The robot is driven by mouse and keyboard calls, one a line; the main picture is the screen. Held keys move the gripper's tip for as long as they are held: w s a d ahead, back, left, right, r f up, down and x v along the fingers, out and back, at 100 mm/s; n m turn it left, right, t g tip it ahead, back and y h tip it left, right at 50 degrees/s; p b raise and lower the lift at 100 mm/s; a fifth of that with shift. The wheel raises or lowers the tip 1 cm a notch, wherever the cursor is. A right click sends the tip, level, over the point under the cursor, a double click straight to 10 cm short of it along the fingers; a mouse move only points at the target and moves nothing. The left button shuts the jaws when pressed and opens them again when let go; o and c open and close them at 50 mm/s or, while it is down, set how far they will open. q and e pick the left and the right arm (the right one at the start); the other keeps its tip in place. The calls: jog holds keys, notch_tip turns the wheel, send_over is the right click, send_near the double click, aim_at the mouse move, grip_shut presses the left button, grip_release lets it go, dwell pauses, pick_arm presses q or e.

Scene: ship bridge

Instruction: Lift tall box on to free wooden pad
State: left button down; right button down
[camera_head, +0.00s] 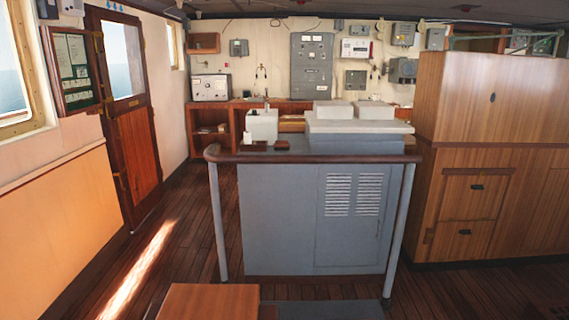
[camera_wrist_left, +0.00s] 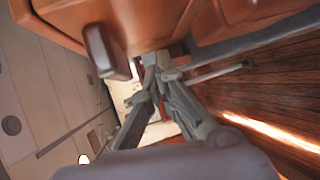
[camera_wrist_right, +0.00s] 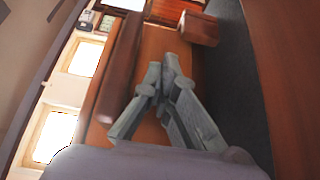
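In the head view a white, box-like upright object (camera_head: 262,125) stands at the left end of the grey console's top. It looks like the tall box, but it is small in view. Small dark wooden pieces (camera_head: 281,145) lie on the console top in front of it; I cannot tell for sure if one is the free pad. My left gripper (camera_wrist_left: 158,72) shows only in the left wrist view, its fingers together with nothing between them. My right gripper (camera_wrist_right: 162,72) shows only in the right wrist view, also shut and empty. Neither gripper is near the white object.
The grey console (camera_head: 290,220) has a wooden rail (camera_head: 310,158) and side posts. Low white boxes (camera_head: 333,110) sit on its right part. A wooden cabinet (camera_head: 490,150) stands right; a wooden block (camera_head: 210,301) is in the foreground. The floor at left (camera_head: 180,240) is clear.

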pick_arm(q)
jog(key=s+a+r, duration=0.1)
jog(key=s+a, duration=0.2)
jog(key=s, duration=0.9)
jog(key=shift+s+a+r, duration=0.2)
jog(key=shift+s+a, duration=0.05)
jog(key=shift+s, duration=0.15)
dwell(0.5)
pick_arm(e)
jog(key=shift+f, duration=0.2)
jog(key=shift+s+d, duration=0.1)
